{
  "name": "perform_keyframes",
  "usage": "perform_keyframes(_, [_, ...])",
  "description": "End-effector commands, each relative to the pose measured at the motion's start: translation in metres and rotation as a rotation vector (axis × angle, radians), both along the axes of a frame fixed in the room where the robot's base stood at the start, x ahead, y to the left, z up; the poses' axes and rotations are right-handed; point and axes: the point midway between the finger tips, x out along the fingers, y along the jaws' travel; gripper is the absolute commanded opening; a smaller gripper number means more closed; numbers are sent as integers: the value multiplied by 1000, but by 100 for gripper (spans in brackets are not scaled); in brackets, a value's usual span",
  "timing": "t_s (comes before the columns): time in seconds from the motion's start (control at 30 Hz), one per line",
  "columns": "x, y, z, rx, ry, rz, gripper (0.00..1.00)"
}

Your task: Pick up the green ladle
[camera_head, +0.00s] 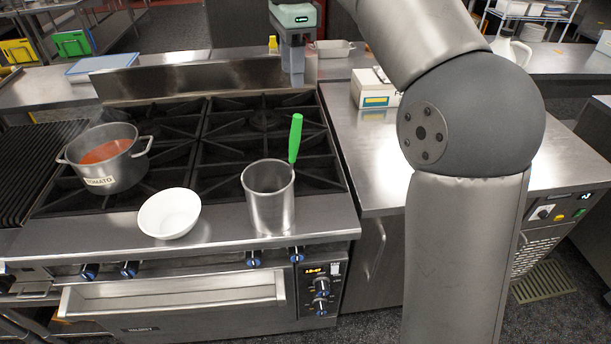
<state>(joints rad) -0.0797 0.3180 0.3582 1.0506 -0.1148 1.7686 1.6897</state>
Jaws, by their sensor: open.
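The green ladle (295,138) stands in a tall metal container (269,200) at the front right of the stove. Its green handle leans up over the container's back right rim; its lower part is hidden inside. My gripper (297,82) points down at the top middle of the view, above and behind the ladle in the picture. It is open and apart from the ladle, with nothing seen between its fingers.
A white bowl (169,214) sits left of the container on the stove's front ledge. A tomato pot (118,172) stands on the left burners. A box (374,89) sits on the right counter (368,160), which has bare room in front.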

Motion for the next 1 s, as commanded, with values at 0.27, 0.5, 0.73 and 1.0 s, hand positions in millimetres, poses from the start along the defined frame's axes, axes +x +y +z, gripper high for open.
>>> perform_keyframes(0.27, [0, -1, -61, -2, 4, 0, 47])
perform_keyframes(0.5, [2, 0, -102, -2, 2, 1, 47])
perform_keyframes(0.73, [3, -1, -117, -1, 0, 1, 47])
perform_keyframes(1.0, [5, -4, -155, 0, 1, 3, 47])
